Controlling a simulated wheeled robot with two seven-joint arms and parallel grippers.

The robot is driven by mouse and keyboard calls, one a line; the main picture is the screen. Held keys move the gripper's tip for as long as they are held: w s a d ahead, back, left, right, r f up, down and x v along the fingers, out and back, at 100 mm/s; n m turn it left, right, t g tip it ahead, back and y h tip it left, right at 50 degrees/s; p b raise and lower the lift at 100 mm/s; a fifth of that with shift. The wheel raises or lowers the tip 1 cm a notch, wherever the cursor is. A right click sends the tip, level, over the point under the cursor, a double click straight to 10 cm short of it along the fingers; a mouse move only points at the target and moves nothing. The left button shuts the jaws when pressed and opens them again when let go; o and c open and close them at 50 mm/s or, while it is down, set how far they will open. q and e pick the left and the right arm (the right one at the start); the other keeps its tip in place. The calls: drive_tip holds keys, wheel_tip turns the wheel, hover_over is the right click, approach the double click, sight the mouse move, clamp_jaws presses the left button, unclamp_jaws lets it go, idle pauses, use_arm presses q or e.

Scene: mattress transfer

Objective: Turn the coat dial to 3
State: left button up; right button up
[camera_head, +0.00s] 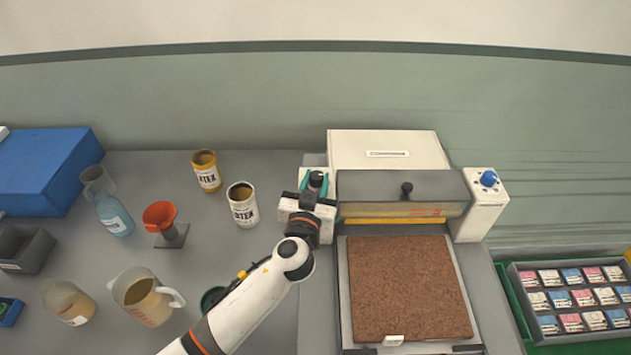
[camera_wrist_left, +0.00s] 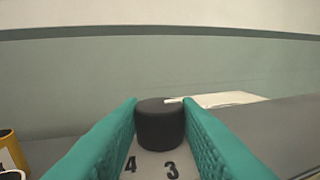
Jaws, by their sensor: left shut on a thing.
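A black dial (camera_head: 316,178) sits on the white left block of the coating machine. It also shows in the left wrist view (camera_wrist_left: 160,130), standing between my teal finger pads. A white pointer mark (camera_wrist_left: 173,100) lies on its top, at the far side toward the right. The printed numbers 4 (camera_wrist_left: 131,164) and 3 (camera_wrist_left: 171,169) show on the near side of the dial; other marks are hidden. My left gripper (camera_head: 314,185) is shut on the dial. My right gripper is not in view.
A blue dial (camera_head: 488,179) is on the machine's right block. A brown mat (camera_head: 408,285) lies on the bed. A tray of packets (camera_head: 520,290) is right.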

use_arm(q)
drive_tip(key=shift+h, duration=0.3)
